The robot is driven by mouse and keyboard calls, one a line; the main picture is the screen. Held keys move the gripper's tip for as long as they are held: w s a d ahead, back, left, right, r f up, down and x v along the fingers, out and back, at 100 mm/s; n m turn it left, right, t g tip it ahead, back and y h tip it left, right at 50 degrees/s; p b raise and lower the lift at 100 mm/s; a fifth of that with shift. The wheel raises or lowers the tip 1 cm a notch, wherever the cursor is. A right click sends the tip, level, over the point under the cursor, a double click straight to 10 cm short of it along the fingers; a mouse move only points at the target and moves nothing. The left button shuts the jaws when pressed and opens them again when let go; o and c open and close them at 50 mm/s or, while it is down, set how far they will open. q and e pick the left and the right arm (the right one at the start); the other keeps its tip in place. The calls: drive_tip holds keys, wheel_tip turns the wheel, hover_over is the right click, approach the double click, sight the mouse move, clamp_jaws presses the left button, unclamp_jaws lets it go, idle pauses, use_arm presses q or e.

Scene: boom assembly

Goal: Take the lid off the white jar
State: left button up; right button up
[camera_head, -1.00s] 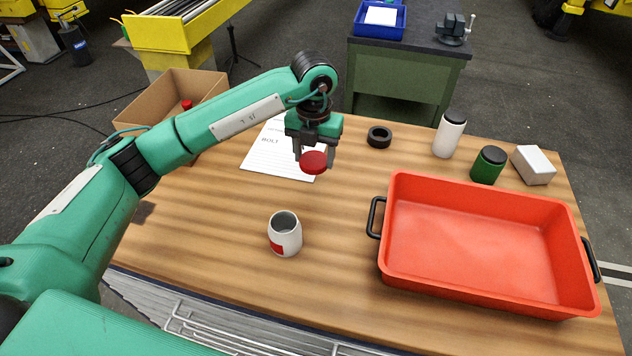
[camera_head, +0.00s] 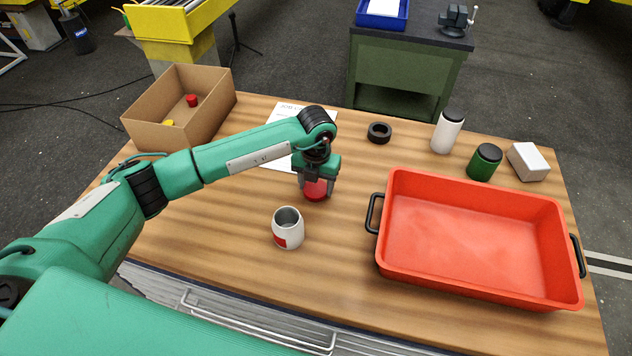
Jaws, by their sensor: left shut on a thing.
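The white jar (camera_head: 289,229) stands upright on the wooden table, with its mouth open and a red patch on its side. My left gripper (camera_head: 317,190) is shut on the red lid (camera_head: 316,193), behind and a little right of the jar. The lid is apart from the jar and low over the table; I cannot tell whether it touches the wood. My right gripper is not in view.
A red tray (camera_head: 470,240) with black handles fills the table's right side. Behind it stand a white bottle (camera_head: 447,134), a green jar (camera_head: 484,165) and a white box (camera_head: 528,162). A black ring (camera_head: 379,133) lies farther back. A cardboard box (camera_head: 180,118) is at the back left.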

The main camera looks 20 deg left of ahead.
use_arm(q)
drive_tip(key=shift+f, duration=0.15)
drive_tip(key=o, duration=1.1)
